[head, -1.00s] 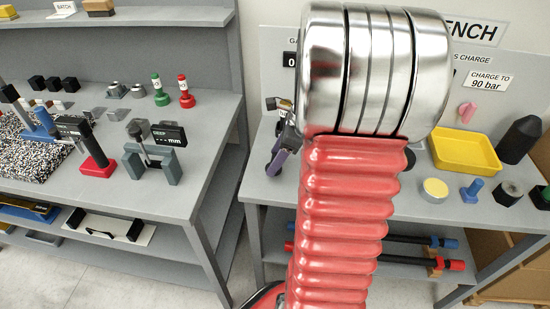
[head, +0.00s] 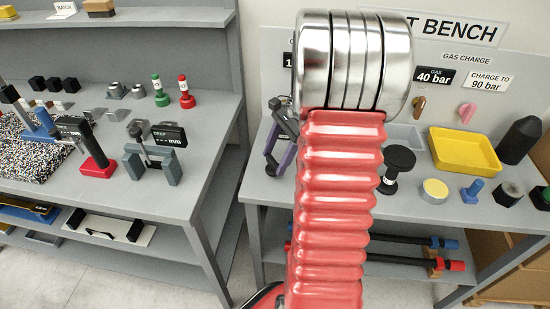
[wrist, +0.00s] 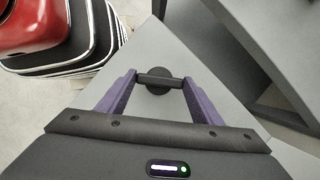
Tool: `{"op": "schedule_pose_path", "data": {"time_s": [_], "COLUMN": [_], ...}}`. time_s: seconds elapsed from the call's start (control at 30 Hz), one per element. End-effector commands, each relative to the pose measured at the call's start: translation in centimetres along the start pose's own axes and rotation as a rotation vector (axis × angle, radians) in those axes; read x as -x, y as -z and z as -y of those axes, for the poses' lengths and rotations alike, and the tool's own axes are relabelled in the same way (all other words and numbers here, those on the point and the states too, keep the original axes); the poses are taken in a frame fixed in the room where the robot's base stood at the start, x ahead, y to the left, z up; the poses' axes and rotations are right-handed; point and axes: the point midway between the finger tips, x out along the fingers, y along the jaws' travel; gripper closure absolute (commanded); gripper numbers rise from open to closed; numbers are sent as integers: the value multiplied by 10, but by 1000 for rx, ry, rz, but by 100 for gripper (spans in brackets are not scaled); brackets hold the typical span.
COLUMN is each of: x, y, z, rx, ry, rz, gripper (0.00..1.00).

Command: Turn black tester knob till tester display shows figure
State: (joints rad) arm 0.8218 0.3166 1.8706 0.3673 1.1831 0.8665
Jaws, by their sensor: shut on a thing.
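My gripper (wrist: 158,80) is shut on a black knob, a short dark bar over a round disc (wrist: 158,89), in the wrist view. The bar spans between the two purple fingers. The disc is above or on a grey bench top. In the head view my gripper (head: 273,168) shows at the left end of the bench under the charge sign. The knob cannot be made out there. A black display (head: 288,61) at the panel's left shows a "1", the rest hidden behind my arm. I cannot tell which is the tester's.
A black round-topped post (head: 399,158), a yellow tray (head: 466,151) and a cream-topped cylinder (head: 435,189) stand right of my arm. A "charge to 90 bar" sign (head: 488,81) is on the panel. The left bench (head: 205,185) holds gauges and small parts.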

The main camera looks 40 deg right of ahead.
Motion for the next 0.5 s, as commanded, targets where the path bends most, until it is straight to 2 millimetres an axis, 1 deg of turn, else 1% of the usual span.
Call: {"op": "schedule_pose_path", "data": {"time_s": [0.03,0.5], "x": [-2,-3], "y": [1,0], "z": [-2,1], "rx": [39,451], "ry": [-25,-197], "rz": [1,2], "gripper": [63,63]}}
